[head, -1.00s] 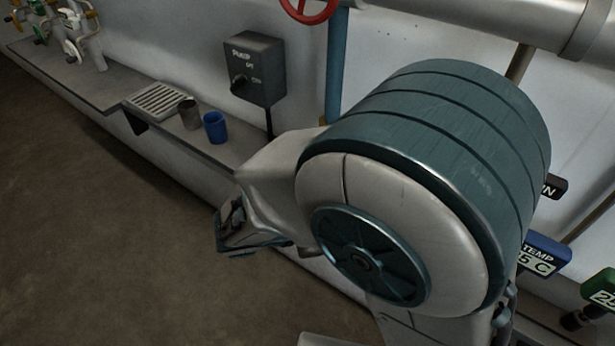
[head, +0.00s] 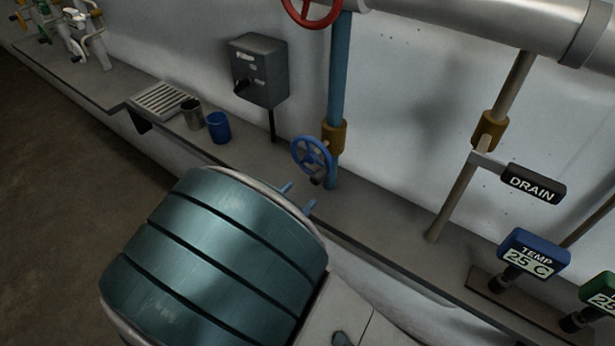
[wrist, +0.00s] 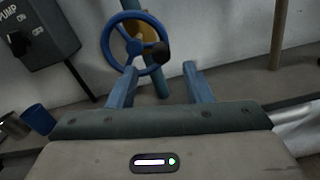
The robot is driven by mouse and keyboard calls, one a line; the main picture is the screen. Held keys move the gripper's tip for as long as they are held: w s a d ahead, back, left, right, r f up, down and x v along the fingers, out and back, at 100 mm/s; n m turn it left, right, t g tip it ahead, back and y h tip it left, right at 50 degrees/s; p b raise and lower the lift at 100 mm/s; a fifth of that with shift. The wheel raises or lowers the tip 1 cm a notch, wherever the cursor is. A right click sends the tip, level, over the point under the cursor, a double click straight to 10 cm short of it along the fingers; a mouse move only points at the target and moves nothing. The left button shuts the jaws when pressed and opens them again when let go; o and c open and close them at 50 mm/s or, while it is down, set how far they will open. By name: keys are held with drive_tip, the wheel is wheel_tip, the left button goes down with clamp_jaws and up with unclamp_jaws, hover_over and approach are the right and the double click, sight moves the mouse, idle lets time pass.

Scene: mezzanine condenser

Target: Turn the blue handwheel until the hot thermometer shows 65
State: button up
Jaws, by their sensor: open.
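The blue handwheel (head: 313,156) is on the blue vertical pipe just above the ledge. In the wrist view the handwheel (wrist: 135,46) is ahead of the fingers, with a dark round knob on its right rim. My gripper (head: 298,197) is open and empty, below and slightly left of the wheel in the head view. In the wrist view its fingers (wrist: 160,68) stand apart, and the wheel is beyond them, apparently untouched. A blue TEMP display (head: 533,254) reads 25 C. A green display (head: 600,291) is cut off by the edge, showing "25". Which is the hot one cannot be read.
A red handwheel (head: 312,10) is higher on the same pipe. A grey pump switch box (head: 260,70), a blue cup (head: 219,127) and a grey cup (head: 193,114) are left. A black DRAIN handle (head: 533,184) sticks out right. The ledge between is clear.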

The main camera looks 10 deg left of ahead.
sight(313, 181)
drive_tip(key=x, duration=0.6)
drive_tip(key=shift+w+d, duration=0.1)
drive_tip(key=shift+w, duration=0.15)
drive_tip(key=shift+p, duration=0.3)
drive_tip(key=c, duration=1)
